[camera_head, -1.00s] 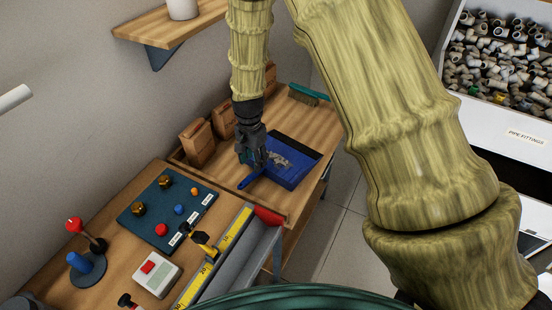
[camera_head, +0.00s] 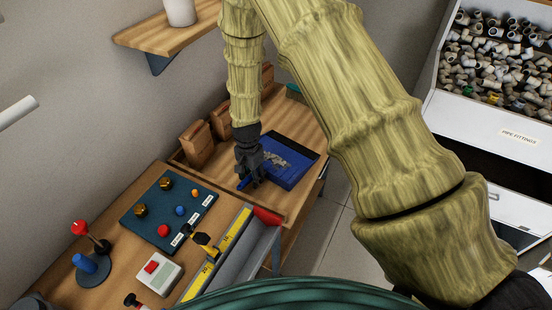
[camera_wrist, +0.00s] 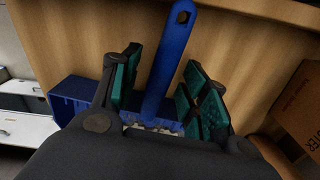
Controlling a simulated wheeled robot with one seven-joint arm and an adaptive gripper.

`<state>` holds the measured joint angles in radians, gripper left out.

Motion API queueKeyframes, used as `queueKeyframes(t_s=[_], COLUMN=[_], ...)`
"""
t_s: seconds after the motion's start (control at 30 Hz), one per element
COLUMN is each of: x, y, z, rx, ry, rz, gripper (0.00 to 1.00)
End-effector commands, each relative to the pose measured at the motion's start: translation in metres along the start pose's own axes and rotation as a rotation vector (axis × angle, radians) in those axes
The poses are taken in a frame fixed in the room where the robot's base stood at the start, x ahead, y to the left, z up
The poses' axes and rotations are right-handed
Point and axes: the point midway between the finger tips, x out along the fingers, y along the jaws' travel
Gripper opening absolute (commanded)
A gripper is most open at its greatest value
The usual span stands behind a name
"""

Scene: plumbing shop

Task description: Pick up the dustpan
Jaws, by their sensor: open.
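The blue dustpan (camera_head: 289,165) lies on the wooden bench, with greyish debris on its pan. Its handle points toward the lower left. My gripper (camera_head: 248,175) is over the handle, low near the bench. In the wrist view the blue handle (camera_wrist: 169,70) with its hole at the end passes between the two green-padded fingers of my gripper (camera_wrist: 160,88). The fingers are open, with a gap on each side of the handle. The pan is mostly hidden behind my gripper body; a blue part of it (camera_wrist: 72,100) shows at the left.
Brown cardboard boxes (camera_head: 197,145) stand left of my gripper along the wall. A green-handled brush (camera_head: 294,92) is partly hidden behind my arm. The front bench holds a control board (camera_head: 160,214), a red-capped lever (camera_head: 80,228) and a yellow ruler (camera_head: 232,240). A pipe-fittings bin (camera_head: 500,60) stands at right.

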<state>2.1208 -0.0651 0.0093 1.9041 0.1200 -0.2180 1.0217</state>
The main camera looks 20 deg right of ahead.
Motion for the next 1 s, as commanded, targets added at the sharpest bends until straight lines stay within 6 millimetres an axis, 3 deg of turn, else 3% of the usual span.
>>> queueKeyframes(t_s=[0.27, 0.53, 1.0], x=[0.0014, 0.0013, -0.0052], y=[-0.0005, -0.0004, -0.0011], z=[-0.0001, -0.0001, -0.0006], rx=[0.0, 0.0, 0.0], ry=[0.0, 0.0, 0.001], rz=[-0.001, -0.001, -0.002], gripper=[0.45, 0.0, 0.0])
